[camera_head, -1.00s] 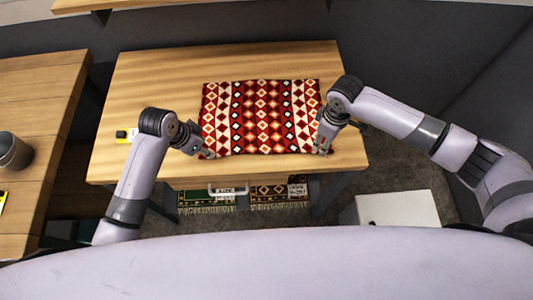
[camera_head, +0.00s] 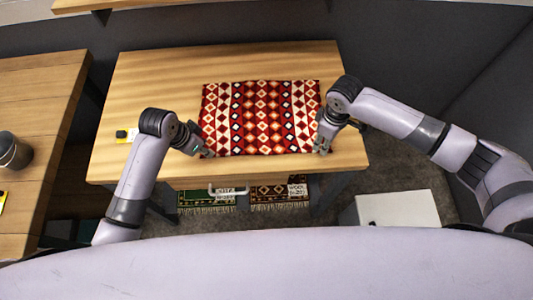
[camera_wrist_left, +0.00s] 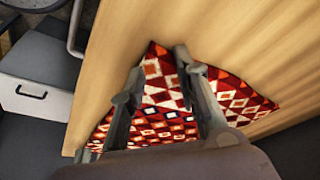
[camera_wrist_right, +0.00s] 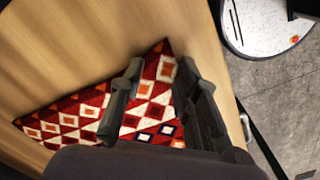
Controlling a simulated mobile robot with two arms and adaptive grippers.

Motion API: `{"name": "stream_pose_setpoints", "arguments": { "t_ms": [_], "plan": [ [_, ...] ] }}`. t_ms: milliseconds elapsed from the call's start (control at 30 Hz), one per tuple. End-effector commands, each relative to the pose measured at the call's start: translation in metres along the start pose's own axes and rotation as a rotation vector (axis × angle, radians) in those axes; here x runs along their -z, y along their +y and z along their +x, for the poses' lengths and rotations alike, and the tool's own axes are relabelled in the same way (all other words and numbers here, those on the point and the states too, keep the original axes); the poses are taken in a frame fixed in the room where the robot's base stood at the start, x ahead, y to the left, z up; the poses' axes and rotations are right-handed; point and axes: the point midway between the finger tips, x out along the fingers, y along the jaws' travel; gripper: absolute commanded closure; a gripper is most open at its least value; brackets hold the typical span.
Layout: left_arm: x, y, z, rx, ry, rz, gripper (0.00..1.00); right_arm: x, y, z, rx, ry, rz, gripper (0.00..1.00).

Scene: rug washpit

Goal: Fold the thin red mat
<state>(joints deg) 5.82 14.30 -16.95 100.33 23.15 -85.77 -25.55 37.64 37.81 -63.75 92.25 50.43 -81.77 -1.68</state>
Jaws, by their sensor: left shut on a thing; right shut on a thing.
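The thin red mat (camera_head: 262,115) lies flat and spread out on the wooden table (camera_head: 150,80), with rows of white, orange and dark diamonds. My left gripper (camera_head: 208,153) is at the mat's front left corner and is shut on it. The left wrist view shows the mat (camera_wrist_left: 160,125) between and beyond the fingers. My right gripper (camera_head: 322,149) is at the front right corner and is shut on it. The right wrist view shows the mat's corner (camera_wrist_right: 155,85) between the fingers. The fingertips partly hide both front corners.
Another wooden table (camera_head: 35,100) with a grey bucket (camera_head: 13,152) stands at the left. The table behind the mat is clear.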

Motion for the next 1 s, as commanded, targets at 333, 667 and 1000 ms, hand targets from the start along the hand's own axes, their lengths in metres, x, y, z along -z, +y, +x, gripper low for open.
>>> {"name": "stream_pose_setpoints", "arguments": {
  "t_ms": [333,667,1000],
  "plan": [
    [-0.004,0.0007,0.0031,-0.003,-0.01,-0.002,0.88,-0.0035,0.0003,0.0035,0.0,-0.009,0.002,0.88],
    [-0.0046,0.0009,0.0045,-0.003,-0.012,-0.002,0.99,-0.0041,0.001,0.0043,-0.002,-0.011,0.003,0.99],
    [-0.0047,0.002,0.006,-0.006,-0.012,-0.002,1.0,-0.0042,0.0012,0.006,-0.002,-0.011,0.003,1.0]
  ]
}}
